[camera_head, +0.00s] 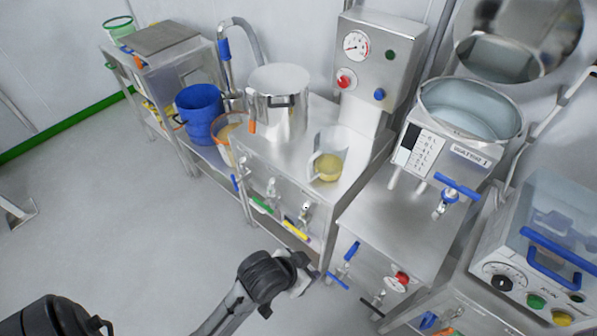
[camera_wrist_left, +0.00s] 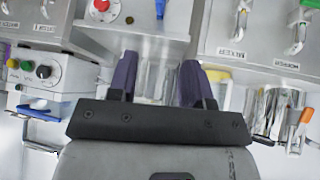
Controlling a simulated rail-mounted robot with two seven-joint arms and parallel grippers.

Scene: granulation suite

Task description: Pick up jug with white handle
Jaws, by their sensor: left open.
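The clear jug with a white handle (camera_head: 327,165) stands upright on the steel table, in front of the gauge column, with yellow contents in its bottom. My left gripper (camera_head: 303,272) is in front of and below the table edge, apart from the jug. In the left wrist view, which looks upside down, its two dark fingers (camera_wrist_left: 157,82) are spread open. A yellow patch and a pale handle-like edge, probably the jug (camera_wrist_left: 222,78), show just right of the right finger, partly hidden by it. My right gripper is not in view.
A steel pot (camera_head: 278,110) stands left of the jug, with a blue bucket (camera_head: 199,112) further left. The gauge column (camera_head: 368,75) rises behind the jug. Valves (camera_head: 272,190) project from the table front. A steel hopper (camera_head: 465,115) stands right. Floor at left is clear.

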